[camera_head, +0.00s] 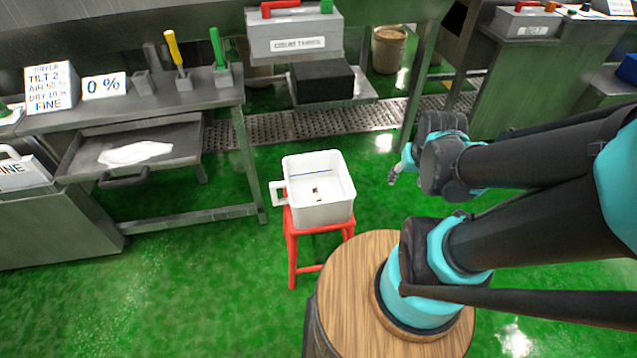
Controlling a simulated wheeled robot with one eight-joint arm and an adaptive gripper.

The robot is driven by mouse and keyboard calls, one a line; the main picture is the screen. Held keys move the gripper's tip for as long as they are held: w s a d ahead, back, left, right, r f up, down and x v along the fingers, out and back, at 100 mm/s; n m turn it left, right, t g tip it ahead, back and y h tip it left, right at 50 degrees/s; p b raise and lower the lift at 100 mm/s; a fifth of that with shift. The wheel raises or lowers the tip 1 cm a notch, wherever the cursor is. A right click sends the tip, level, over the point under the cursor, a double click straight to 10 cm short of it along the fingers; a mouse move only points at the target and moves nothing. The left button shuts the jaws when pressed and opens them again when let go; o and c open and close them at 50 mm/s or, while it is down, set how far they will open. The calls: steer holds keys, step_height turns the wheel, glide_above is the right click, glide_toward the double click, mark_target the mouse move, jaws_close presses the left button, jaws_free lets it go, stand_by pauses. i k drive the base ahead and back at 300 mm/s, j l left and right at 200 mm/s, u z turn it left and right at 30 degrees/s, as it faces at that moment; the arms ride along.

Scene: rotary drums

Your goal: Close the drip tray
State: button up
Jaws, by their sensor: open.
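The drip tray (88,150) is a grey metal drawer-like tray under the left bench. It is pulled out toward the front, with a dark bar handle (124,179) on its front edge. A white patch lies on its floor. My gripper (393,179) is at the end of my dark and teal arm, right of the picture's middle. It is small in view and partly turned away; it looks open and empty. It is well to the right of the tray, apart from it, with the white bucket between them.
A white bucket (318,212) stands on a red stool (291,247) in front of me. The left bench (215,92) carries signs and yellow and green levers. A grey box labelled counterweights (293,38) stands at the back. Green floor is clear before the tray.

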mark_target(143, 146)
steer(key=u, duration=1.95)
